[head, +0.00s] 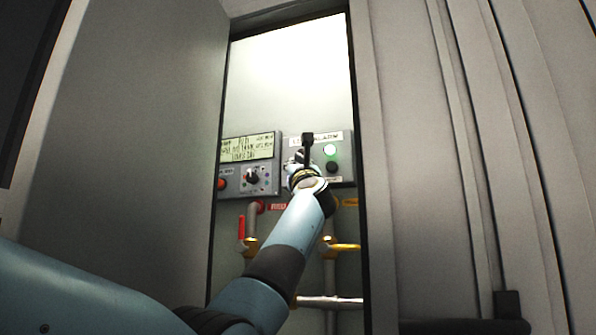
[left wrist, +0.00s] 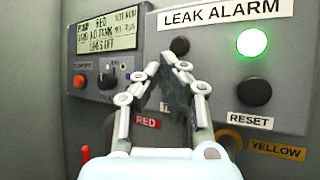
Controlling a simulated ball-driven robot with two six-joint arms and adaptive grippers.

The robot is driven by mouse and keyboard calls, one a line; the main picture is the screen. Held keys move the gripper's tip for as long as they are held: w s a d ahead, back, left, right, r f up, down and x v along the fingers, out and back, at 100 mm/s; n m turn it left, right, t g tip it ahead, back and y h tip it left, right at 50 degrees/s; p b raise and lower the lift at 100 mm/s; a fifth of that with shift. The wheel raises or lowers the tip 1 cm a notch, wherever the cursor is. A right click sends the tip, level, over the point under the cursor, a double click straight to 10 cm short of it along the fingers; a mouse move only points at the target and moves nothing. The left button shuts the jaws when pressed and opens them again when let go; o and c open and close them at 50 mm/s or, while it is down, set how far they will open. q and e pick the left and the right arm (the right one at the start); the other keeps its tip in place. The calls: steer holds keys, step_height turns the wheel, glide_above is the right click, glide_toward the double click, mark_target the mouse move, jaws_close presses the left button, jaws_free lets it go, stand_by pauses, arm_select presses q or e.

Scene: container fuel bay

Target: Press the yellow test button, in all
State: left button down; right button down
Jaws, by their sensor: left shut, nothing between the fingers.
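The leak alarm panel (left wrist: 220,62) is a grey box on the back wall of the bay, also in the head view (head: 345,170). It has a lit green lamp (left wrist: 252,42), a dark lamp (left wrist: 180,46) and a black button (left wrist: 254,92) above a RESET label. My left gripper (left wrist: 172,66) is shut and empty in front of the panel's left half, below the dark lamp. It covers where a test button might be; no yellow button shows. A partly hidden label starting with "TE" (left wrist: 167,107) shows between its fingers. My right gripper is not in view.
A display box with a text screen (left wrist: 106,28), a red-orange button (left wrist: 79,81) and a black knob (left wrist: 108,79) is left of the panel. Below run pipes with a red valve handle (head: 241,227) and a yellow one (head: 346,247). Grey cabinet sides (head: 130,130) flank the opening.

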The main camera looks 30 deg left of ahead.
arm_select(q)
steer(key=shift+w, duration=0.15)
stand_by(0.3)
steer(key=shift+w+a+b, duration=0.1)
steer(key=shift+w+b, duration=0.2)
steer(key=shift+b, duration=0.1)
stand_by(0.4)
steer(key=shift+s+d+p, duration=0.2)
steer(key=shift+s+p, duration=0.55)
steer(key=shift+s, duration=0.15)
